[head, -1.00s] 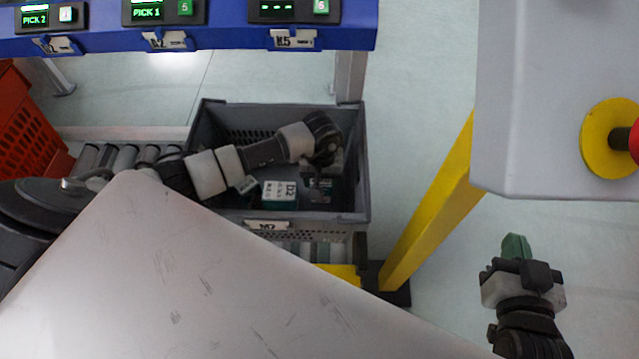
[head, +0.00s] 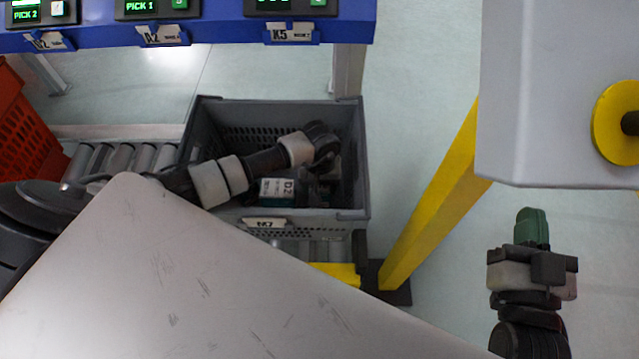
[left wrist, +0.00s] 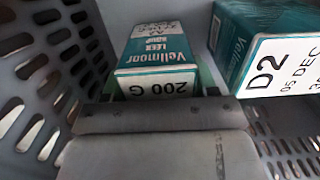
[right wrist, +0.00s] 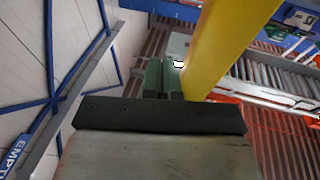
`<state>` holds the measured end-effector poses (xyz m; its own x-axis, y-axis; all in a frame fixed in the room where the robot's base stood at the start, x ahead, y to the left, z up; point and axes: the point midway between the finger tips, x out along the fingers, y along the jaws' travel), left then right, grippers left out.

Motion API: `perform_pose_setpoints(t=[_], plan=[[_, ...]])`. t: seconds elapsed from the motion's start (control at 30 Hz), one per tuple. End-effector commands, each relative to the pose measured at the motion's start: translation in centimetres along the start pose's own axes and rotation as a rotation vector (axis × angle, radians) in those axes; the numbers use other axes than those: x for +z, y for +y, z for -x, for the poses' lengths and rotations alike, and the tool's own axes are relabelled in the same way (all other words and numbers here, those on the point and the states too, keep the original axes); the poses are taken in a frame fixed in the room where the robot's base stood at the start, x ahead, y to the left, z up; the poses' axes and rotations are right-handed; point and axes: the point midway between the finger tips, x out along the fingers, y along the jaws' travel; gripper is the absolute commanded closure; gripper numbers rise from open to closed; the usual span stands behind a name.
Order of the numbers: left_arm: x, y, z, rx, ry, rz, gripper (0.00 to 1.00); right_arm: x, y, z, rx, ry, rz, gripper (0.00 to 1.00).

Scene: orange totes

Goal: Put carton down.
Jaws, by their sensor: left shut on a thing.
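A teal and white Vellmoor carton (left wrist: 158,55), marked 200 G, is between the green fingers of my left gripper (left wrist: 155,88), which is shut on it. My left gripper (head: 322,182) is down inside the grey tote (head: 335,215), on its right side in the head view. My wrist mostly hides the held carton there. I cannot tell whether the carton touches the tote floor. A second teal carton with a white D2 label (head: 276,191) is in the tote beside it; it also shows in the left wrist view (left wrist: 285,65). My right gripper (head: 532,225) is shut and empty, outside the tote.
The tote's slotted walls stand close around my left gripper. The tote is on a roller conveyor (head: 120,158). A blue rail with displays (head: 215,30) runs above and behind. A yellow post (head: 430,210) stands right of the tote. A red-orange tote (head: 25,130) is at far left.

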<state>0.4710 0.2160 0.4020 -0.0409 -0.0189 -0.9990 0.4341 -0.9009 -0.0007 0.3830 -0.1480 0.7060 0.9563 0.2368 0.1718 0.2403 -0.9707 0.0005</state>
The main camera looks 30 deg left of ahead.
Motion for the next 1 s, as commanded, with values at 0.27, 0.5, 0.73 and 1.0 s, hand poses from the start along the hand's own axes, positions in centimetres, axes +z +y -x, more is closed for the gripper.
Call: perform_pose_setpoints(t=[0.27, 0.5, 0.73, 1.0], plan=[[-0.1, 0.0, -0.3, 0.001, 0.001, 0.001, 0.72, -0.7, -0.1, 0.0, -0.003, 0.066, -0.002, 1.00], [0.0, 0.0, -0.3, 0.000, 0.000, 0.001, 0.16, -1.2, -0.2, -0.1, -0.005, 0.091, -0.002, 1.00], [0.0, 0.0, -0.3, 0.000, 0.000, 0.001, 0.16, -1.1, -0.2, -0.2, -0.005, 0.088, -0.002, 1.00], [0.1, 0.0, 0.4, 0.001, 0.000, 0.000, 0.16, 0.4, 0.0, 0.0, 0.000, -0.050, 0.000, 1.00]])
